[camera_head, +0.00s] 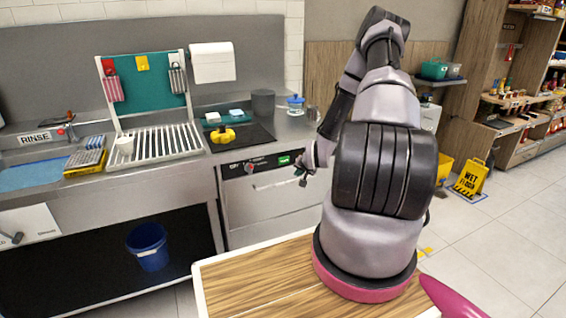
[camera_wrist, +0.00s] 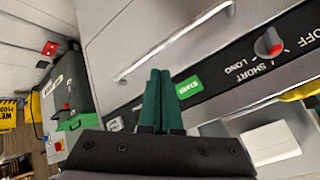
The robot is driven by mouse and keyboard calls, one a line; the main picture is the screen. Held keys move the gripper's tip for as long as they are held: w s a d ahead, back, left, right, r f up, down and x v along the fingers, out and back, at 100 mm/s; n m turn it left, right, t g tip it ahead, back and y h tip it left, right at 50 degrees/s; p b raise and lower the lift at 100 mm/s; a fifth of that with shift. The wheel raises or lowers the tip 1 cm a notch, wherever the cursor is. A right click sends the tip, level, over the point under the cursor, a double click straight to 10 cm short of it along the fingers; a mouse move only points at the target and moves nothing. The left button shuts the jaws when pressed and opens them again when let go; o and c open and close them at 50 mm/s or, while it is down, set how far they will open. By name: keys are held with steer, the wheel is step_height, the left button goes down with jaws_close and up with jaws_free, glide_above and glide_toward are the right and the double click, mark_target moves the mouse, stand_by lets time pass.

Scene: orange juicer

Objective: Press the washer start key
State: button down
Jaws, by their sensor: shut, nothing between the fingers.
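The washer (camera_head: 280,196) is a steel front-loading unit under the counter, with a black control strip. The green start key (camera_head: 284,160) is on the right part of that strip; in the wrist view the lettered green key (camera_wrist: 188,88) shows just right of my fingertips. My gripper (camera_head: 303,181) is in front of the washer's upper right, slightly below and right of the key. In the wrist view my gripper (camera_wrist: 160,75) has its two dark green fingers together, with nothing between them. I cannot tell whether the fingertips touch the panel.
A red-marked dial (camera_wrist: 270,44) with SHORT, LONG and OFF labels is on the same strip. A long bar handle (camera_wrist: 180,40) runs across the washer door. A wooden-topped table (camera_head: 250,278) is in front. A blue bucket (camera_head: 149,246) stands under the sink at left.

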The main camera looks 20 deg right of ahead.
glide_toward(285, 163)
steer(key=shift+w+d+f, duration=0.1)
steer(key=shift+w+f, duration=0.35)
steer(key=shift+f, duration=0.35)
steer(key=shift+w+d+f, duration=0.1)
steer(key=shift+w+f, duration=0.35)
steer(key=shift+f, duration=0.4)
steer(key=shift+w+d+f, duration=0.1)
steer(key=shift+w+f, duration=0.35)
steer(key=shift+f, duration=0.35)
steer(key=shift+w, duration=0.2)
steer(key=shift+w+a, duration=0.1)
steer(key=shift+w, duration=0.15)
steer(key=shift+w, duration=0.5)
stand_by(1.0)
steer(key=shift+s, duration=0.95)
